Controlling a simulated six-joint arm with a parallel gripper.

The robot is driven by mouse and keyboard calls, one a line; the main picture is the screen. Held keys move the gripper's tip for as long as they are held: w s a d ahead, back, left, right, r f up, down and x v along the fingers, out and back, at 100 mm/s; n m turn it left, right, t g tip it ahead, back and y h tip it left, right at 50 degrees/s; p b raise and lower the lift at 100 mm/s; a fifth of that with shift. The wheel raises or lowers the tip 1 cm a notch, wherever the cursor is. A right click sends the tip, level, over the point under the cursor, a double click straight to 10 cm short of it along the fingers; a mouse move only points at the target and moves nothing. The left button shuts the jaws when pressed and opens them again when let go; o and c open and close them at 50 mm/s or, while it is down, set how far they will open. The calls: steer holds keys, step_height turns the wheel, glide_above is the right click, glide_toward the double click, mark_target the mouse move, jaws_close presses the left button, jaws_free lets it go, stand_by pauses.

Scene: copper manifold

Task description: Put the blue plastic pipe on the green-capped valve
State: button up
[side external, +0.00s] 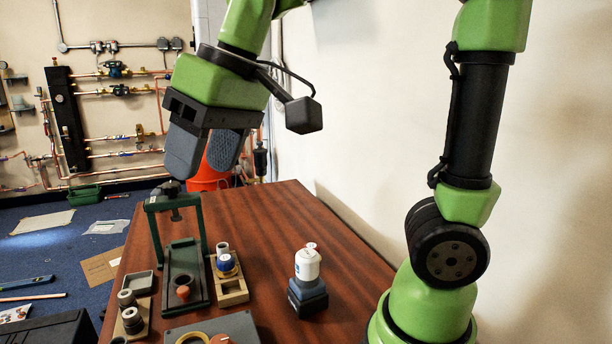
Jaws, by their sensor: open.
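My gripper (203,162) is open and empty, with its two grey pads apart, high above the far end of the wooden table. A small blue piece with a white top (226,264) stands in the light wooden holder (232,292) below and right of the gripper; I cannot tell whether it is the blue plastic pipe. No green-capped valve can be made out for sure. A dark green frame (151,235) with a dark knob on top stands on the table below the gripper, apart from it.
Grey and black round parts (132,318) sit at the front left, near a grey tray (137,283). The table's back right (275,215) is clear.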

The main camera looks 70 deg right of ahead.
steer(key=s+d+f+m+t, duration=0.1)
steer(key=s+d, duration=0.1)
steer(key=s, duration=0.3)
steer(key=s+d+f+m+t, duration=0.1)
steer(key=s+m+t, duration=0.1)
steer(key=s, duration=0.3)
steer(key=shift+s+d+f+m, duration=0.25)
steer(key=shift+d+m, duration=0.05)
steer(key=shift+d, duration=0.1)
stand_by(0.4)
